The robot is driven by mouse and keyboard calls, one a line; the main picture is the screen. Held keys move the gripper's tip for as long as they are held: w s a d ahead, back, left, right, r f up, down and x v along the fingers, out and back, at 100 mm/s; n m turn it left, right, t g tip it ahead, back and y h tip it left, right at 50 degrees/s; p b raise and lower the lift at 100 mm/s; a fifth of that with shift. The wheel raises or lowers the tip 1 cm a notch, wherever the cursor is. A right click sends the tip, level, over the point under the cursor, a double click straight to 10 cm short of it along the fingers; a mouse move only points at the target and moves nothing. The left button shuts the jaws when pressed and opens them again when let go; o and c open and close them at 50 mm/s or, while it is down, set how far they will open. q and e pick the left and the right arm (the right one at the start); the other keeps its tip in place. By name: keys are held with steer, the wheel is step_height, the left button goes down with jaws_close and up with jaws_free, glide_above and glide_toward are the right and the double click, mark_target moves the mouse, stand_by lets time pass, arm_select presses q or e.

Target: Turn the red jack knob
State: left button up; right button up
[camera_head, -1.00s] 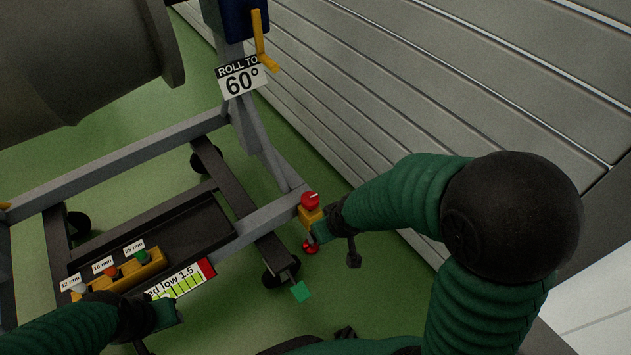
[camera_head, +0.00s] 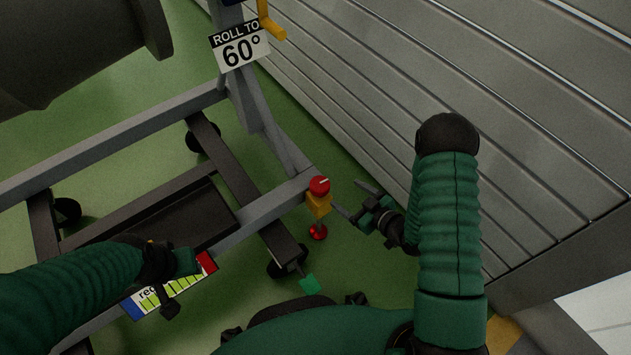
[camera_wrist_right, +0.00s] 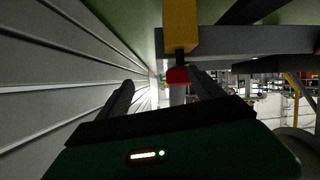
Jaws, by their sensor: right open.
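The red jack knob (camera_head: 320,186), with a pale mark on top, sits above a yellow jack body (camera_head: 319,206) at the corner of the grey stand. A red foot (camera_head: 318,232) shows below it. My right gripper (camera_head: 349,199) is open and empty just right of the knob, fingers pointing toward it. In the right wrist view the knob (camera_wrist_right: 178,75) shows between and beyond the open fingers (camera_wrist_right: 163,90), near the yellow body (camera_wrist_right: 181,25); I see no contact. My left gripper (camera_head: 187,263) is over the label at the lower left; its jaws are unclear.
The grey stand frame (camera_head: 265,206) runs left from the jack. A "ROLL TO 60°" sign (camera_head: 240,46) hangs above. A grey slatted wall (camera_head: 390,80) stands close on the right. A green tab (camera_head: 310,285) is below the jack.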

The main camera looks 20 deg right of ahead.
steer(key=s+f+m+t+y+b, duration=0.1)
steer(key=s+f+t+y+b, duration=0.1)
steer(key=s+t+y, duration=0.3)
steer(key=w+a+b, duration=0.2)
steer(key=w, duration=0.2)
steer(key=w+a+h+b, duration=0.1)
steer(key=w+a+b, duration=0.1)
steer(key=w+a, duration=0.1)
steer(key=w+a+h+b, duration=0.1)
steer(key=w+a+b, duration=0.1)
steer(key=w, duration=0.4)
steer(key=shift+w+a+r+g+b, duration=0.1)
steer(key=shift+a+r+g+b, duration=0.1)
steer(key=shift+a+g+b, duration=0.3)
steer(key=shift+w+r, duration=0.1)
steer(key=shift+w, duration=0.15)
steer(key=shift+c, duration=0.4)
steer(key=c, duration=1.3)
steer(key=shift+h, duration=0.3)
steer(key=shift+m, duration=0.3)
